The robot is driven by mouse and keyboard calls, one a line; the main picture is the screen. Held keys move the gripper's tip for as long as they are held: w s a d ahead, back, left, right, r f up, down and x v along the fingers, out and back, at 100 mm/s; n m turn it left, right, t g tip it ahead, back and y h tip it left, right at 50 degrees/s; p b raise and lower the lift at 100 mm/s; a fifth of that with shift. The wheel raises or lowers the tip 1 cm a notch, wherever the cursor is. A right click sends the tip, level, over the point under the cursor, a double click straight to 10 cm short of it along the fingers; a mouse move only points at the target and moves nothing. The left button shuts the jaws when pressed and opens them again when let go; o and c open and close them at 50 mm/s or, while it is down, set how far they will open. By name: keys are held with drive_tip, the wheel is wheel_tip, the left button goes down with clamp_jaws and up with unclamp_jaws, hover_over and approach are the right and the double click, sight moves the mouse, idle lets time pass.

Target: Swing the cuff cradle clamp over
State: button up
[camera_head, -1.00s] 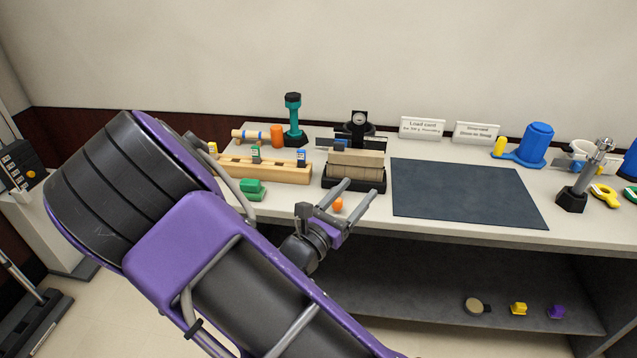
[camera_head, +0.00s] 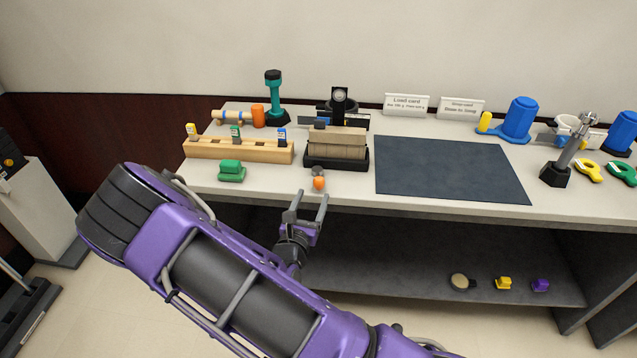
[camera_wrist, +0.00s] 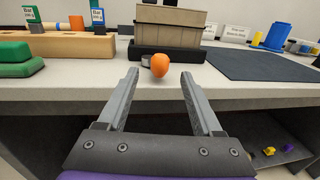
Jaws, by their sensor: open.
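The cuff cradle is a black base (camera_head: 336,163) holding a beige, ribbed block (camera_head: 335,148) at the table's front edge. An orange knob (camera_head: 319,183) on a short grey stem sticks out in front of it; it looks like the clamp's handle, though I cannot tell for sure. The knob also shows in the wrist view (camera_wrist: 160,65), centred beyond my fingertips. My gripper (camera_head: 309,196) is open and empty, just in front of the table edge, with its fingers pointing at the knob. In the wrist view, the knob appears between the two fingertips and not held.
A green block (camera_head: 231,172) and a wooden rack (camera_head: 237,151) with coloured tags stand left of the cradle. A dark mat (camera_head: 450,168) lies to the right. A black post with a round dial (camera_head: 339,98) stands behind. The table's front edge is close below my fingers.

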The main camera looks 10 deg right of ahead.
sight(318, 186)
drive_tip(key=x, duration=0.7)
clamp_jaws()
idle(1.3)
